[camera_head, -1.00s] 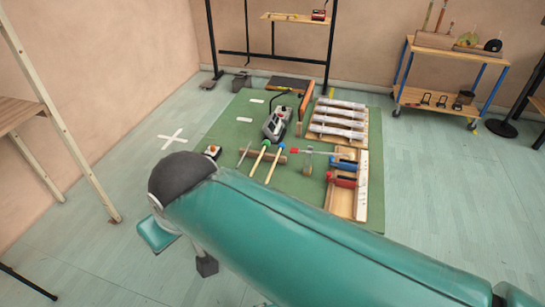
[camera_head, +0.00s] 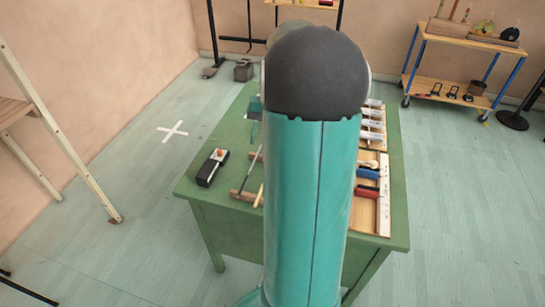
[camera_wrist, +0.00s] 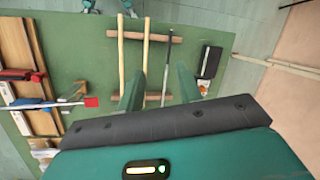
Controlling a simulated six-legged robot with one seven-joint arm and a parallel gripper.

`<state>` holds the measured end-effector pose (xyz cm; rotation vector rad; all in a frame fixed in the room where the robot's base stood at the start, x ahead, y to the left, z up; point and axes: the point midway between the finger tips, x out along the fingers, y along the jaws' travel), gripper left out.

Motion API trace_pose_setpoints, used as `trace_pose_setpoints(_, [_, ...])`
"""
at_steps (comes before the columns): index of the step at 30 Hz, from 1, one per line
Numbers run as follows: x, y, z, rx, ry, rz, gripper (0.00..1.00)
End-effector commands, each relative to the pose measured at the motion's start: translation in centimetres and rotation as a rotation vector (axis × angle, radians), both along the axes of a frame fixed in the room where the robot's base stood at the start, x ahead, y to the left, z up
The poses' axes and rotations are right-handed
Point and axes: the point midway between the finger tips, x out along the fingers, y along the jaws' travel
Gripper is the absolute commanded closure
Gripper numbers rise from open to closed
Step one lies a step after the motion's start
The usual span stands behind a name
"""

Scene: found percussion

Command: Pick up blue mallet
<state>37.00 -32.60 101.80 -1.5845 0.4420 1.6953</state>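Two pale wooden mallet sticks lie side by side across wooden rails in the wrist view: a left stick (camera_wrist: 121,50) and a middle stick (camera_wrist: 147,48). The middle stick and a thin grey rod (camera_wrist: 167,65) show between the fingers. In the head view my arm hides most of the sticks.
A green table (camera_head: 225,190) carries everything. A black box device (camera_head: 212,167) lies left of the rails (camera_head: 243,195). A wooden tray (camera_head: 385,205) with a blue clamp (camera_head: 368,173) and red clamp (camera_head: 366,191) is at right. A trolley (camera_head: 480,42) stands behind, right.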

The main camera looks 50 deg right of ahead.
Motion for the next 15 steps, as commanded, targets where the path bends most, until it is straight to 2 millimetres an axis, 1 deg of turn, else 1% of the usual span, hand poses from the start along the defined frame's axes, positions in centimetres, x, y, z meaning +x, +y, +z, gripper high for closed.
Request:
trace_pose_setpoints(1, [-1.2,-2.6,-1.7,0.046,0.011,-0.056,0.65])
trace_pose_setpoints(3, [-2.7,-5.5,-3.5,0.103,0.015,-0.115,0.65])
trace_pose_setpoints(6, [-4.8,-8.8,-5.8,0.172,0.014,-0.187,0.65])
trace_pose_setpoints(9, [-6.4,-10.9,-7.5,0.218,0.008,-0.234,0.65])
trace_pose_setpoints(10, [-6.7,-11.3,-7.8,0.227,0.005,-0.244,0.65])
trace_pose_setpoints(12, [-7.2,-11.8,-8.4,0.242,0.004,-0.258,0.65])
trace_pose_setpoints(15, [-7.2,-11.7,-9.2,0.249,0.002,-0.262,0.65])
